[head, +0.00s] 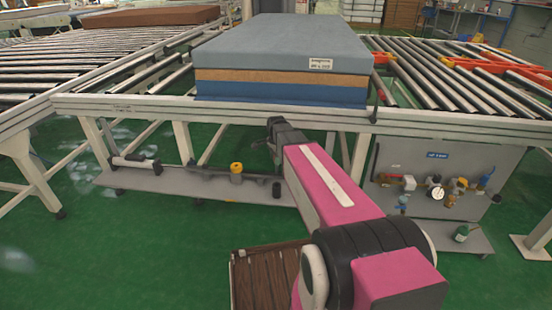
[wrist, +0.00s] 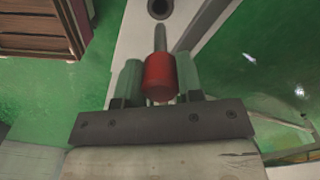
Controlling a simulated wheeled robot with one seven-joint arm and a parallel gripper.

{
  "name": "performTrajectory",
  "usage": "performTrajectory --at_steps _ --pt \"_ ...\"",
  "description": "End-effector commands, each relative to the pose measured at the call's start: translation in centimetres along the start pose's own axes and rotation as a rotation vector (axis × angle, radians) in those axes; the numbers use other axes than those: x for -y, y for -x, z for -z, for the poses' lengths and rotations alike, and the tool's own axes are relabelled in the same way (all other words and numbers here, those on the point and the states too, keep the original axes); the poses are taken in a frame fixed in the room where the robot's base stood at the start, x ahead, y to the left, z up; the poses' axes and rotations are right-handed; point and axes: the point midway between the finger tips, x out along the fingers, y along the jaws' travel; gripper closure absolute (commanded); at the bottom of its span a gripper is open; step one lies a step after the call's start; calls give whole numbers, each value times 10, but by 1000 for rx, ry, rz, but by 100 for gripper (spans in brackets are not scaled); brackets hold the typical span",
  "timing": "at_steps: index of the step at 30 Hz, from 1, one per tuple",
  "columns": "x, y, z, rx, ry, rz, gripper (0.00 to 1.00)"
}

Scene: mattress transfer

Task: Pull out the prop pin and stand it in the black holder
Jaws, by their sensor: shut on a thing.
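My gripper (wrist: 160,85) is shut on the prop pin (wrist: 160,78), holding its red handle between two greenish fingers. The pin's grey shaft points away from the gripper toward a dark round opening, apparently the black holder (wrist: 159,8), at the top edge of the wrist view. The shaft's tip looks apart from the opening. In the head view my gripper (head: 271,142) is small and dark at the arm's far end, in front of the conveyor frame. The black holder (head: 277,189) appears as a short dark cylinder on the low shelf below it. The pin is not clear in the head view.
A grey and blue mattress stack (head: 285,50) lies on the roller conveyor (head: 455,85). The low grey shelf (head: 150,180) also carries a yellow-topped part (head: 236,172). A panel with valves (head: 440,165) stands at right. A brown wooden pallet (head: 262,280) lies on the green floor.

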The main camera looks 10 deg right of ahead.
Motion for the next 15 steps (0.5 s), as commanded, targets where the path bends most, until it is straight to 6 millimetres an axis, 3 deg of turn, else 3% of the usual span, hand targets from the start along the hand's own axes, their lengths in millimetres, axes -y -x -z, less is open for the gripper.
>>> performTrajectory --at_steps 15 --pt "0 -15 0 0 -1 0 94"
